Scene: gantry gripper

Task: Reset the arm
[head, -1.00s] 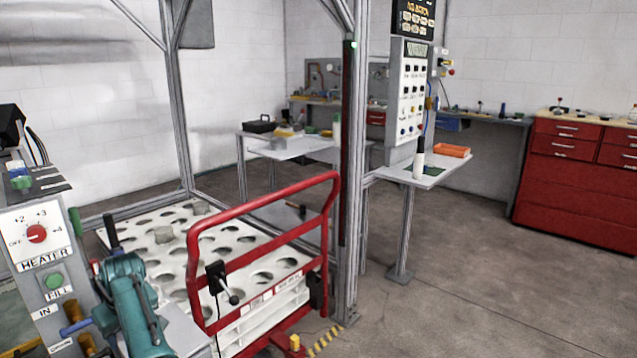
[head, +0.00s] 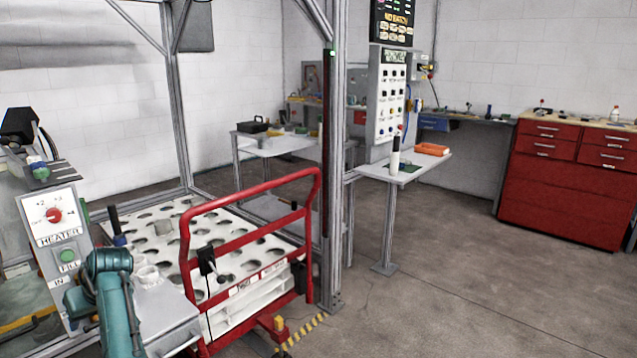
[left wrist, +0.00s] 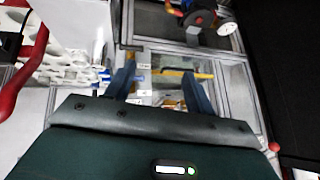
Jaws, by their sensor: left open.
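My left arm (head: 108,285), teal, comes in at the lower left of the head view, in front of the heater control box (head: 55,235). Its gripper cannot be made out clearly there. In the left wrist view my left gripper (left wrist: 160,88) has its two dark blue fingers spread apart, with nothing seen held between them. Beyond the fingers are a metal frame and a yellow bar (left wrist: 185,73), apparently farther off. My right gripper is in neither view.
A red-railed cart (head: 250,225) carries a white tray with round holes (head: 215,222), right of my arm. A metal post (head: 330,180) stands beside it. A small side table (head: 410,172) and red drawer cabinet (head: 565,190) are farther off. Floor at right is open.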

